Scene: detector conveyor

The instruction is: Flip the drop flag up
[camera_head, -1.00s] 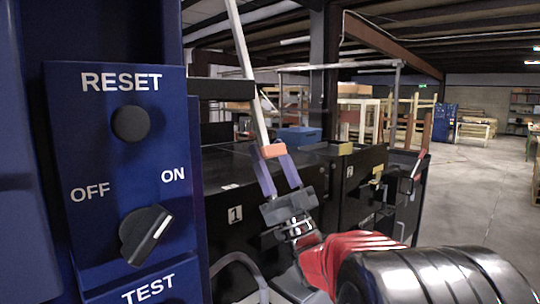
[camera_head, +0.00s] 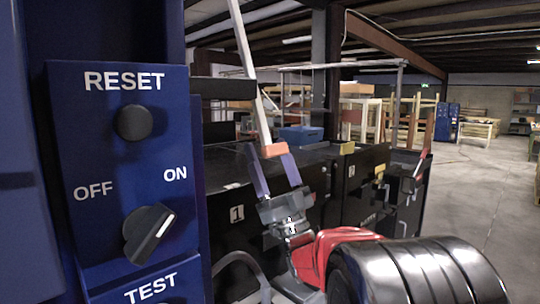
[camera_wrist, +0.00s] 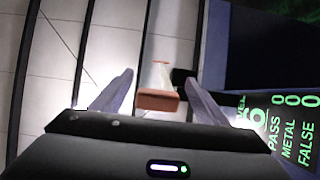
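A long pale pole with an orange lower end, apparently the drop flag (camera_head: 274,150), hangs slanting down in the head view. In the wrist view the orange end (camera_wrist: 158,99) lies between my fingers, with the pale pole running away beyond it. My gripper (camera_head: 270,153) is raised from below with its two purple-grey fingers on either side of the orange end. In the wrist view my gripper (camera_wrist: 158,78) is open, with small gaps beside the orange end. It does not look clamped. The top of the pole is out of view.
A blue panel (camera_head: 100,235) with a RESET button (camera_head: 135,123) and an OFF/ON knob (camera_head: 150,234) stands close at left. Black cabinets (camera_head: 345,200) stand behind my gripper. A green-lettered display (camera_wrist: 290,125) is at right in the wrist view. Open floor lies at right.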

